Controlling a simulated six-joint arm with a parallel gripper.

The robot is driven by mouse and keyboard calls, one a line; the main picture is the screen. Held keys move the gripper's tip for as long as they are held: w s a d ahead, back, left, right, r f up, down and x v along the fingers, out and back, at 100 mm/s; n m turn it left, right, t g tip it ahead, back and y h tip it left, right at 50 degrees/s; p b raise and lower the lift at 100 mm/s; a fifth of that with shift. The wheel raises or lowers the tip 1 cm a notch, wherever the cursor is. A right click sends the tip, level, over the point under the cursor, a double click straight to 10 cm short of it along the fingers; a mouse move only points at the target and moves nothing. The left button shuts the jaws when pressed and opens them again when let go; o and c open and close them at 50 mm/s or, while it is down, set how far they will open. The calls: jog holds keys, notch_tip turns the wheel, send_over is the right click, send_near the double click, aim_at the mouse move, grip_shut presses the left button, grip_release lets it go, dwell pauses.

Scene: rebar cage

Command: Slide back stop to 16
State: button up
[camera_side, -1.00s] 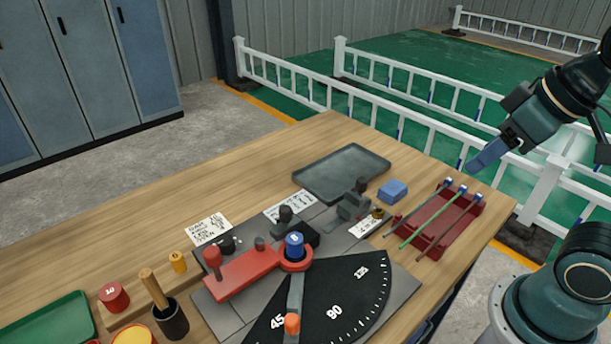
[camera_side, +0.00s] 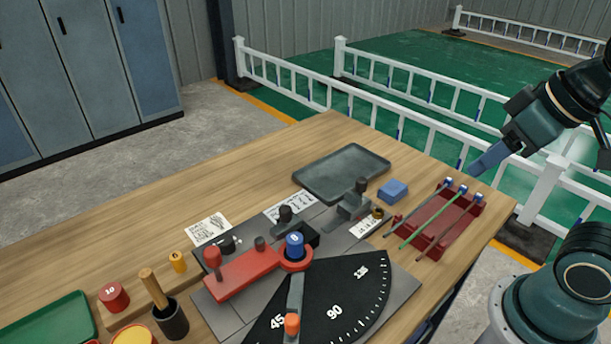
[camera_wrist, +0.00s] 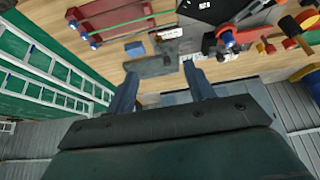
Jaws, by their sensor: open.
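The likely back stop (camera_side: 354,204) is a grey block with a dark upright knob, on the grey bench plate between the tray and the angle dial. A small white label (camera_side: 367,224) lies beside it; its marks are too small to read. My gripper (camera_side: 490,158) is high above the right end of the table, apart from the stop, with nothing visible in its jaws. In the wrist view my gripper (camera_wrist: 160,72) shows two separated blue fingers. The stop is small and hard to make out there.
A red rack (camera_side: 437,224) holds several thin rods near the right table edge. A blue block (camera_side: 393,190) and a grey tray (camera_side: 343,172) are close to the stop. A red bending arm (camera_side: 243,274) with a blue-capped pin and a black angle dial (camera_side: 345,300) stand in front.

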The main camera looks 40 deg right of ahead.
jog(key=shift+c, duration=0.8)
jog(key=n+g, duration=0.3)
jog(key=g, duration=0.3)
send_over(363, 180)
notch_tip(363, 180, down, 4)
jog(key=shift+w+f, duration=0.1)
jog(key=shift+f, duration=0.2)
notch_tip(363, 180, down, 13)
jog(key=shift+f, duration=0.2)
